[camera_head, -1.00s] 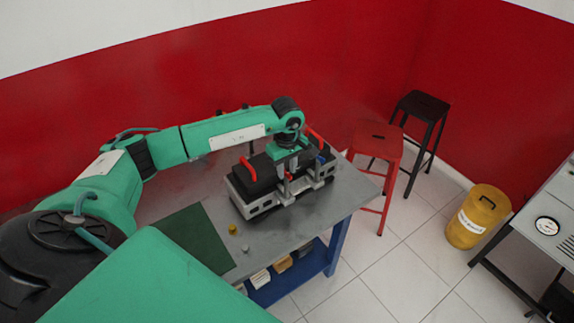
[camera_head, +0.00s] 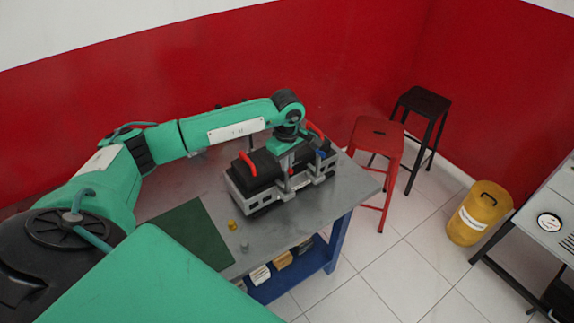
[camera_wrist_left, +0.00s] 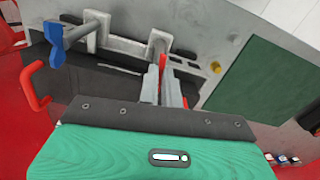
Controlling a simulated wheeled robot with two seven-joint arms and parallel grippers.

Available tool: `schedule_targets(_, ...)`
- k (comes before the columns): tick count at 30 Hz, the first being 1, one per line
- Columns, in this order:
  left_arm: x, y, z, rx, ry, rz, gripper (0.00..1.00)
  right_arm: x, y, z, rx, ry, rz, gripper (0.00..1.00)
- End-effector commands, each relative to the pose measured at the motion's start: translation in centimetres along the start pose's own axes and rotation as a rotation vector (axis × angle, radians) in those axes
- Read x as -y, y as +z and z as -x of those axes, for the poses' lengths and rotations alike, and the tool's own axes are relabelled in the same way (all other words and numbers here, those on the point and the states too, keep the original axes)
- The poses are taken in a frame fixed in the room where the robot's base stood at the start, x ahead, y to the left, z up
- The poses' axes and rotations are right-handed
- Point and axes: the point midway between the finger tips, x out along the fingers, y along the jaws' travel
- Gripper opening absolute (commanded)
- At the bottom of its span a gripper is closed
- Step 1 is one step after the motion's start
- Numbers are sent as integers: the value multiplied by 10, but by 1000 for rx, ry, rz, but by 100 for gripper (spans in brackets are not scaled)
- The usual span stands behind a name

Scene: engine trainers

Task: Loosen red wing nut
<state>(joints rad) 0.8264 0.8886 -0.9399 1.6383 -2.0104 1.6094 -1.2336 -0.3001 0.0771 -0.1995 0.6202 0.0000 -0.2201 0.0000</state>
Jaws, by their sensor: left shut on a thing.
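The engine trainer (camera_head: 262,190) is a grey metal frame around a black block with red handles, and stands on the table. My left gripper (camera_head: 288,171) points down at the near side of the trainer and is shut on the red wing nut (camera_head: 291,172). In the left wrist view the gripper's fingers (camera_wrist_left: 163,80) come together, with bits of red (camera_wrist_left: 163,62) showing beside them. Most of the nut is hidden by the fingers. A blue wing nut (camera_wrist_left: 55,52) on a grey clamp stands apart from the gripper. My right gripper is not in view.
The grey table (camera_head: 325,204) has a green mat (camera_head: 190,236) at its left. A yellow piece (camera_head: 232,225) and a small grey piece (camera_head: 244,246) stand beside the mat. A red stool (camera_head: 378,133) is behind the table's right end. The table's right front is clear.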

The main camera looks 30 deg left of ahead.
Motion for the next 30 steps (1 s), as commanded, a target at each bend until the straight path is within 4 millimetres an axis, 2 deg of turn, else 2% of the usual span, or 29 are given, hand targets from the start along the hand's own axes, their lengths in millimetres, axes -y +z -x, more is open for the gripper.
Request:
schedule_targets(1, -1, 0, -4, -1, 3, 34, 0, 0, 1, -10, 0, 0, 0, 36)
schedule_targets(12, -2, -1, -4, 0, 4, 373, 0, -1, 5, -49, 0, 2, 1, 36)
schedule_targets(30, -3, -2, -2, 1, 3, 943, 0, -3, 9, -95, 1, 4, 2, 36)
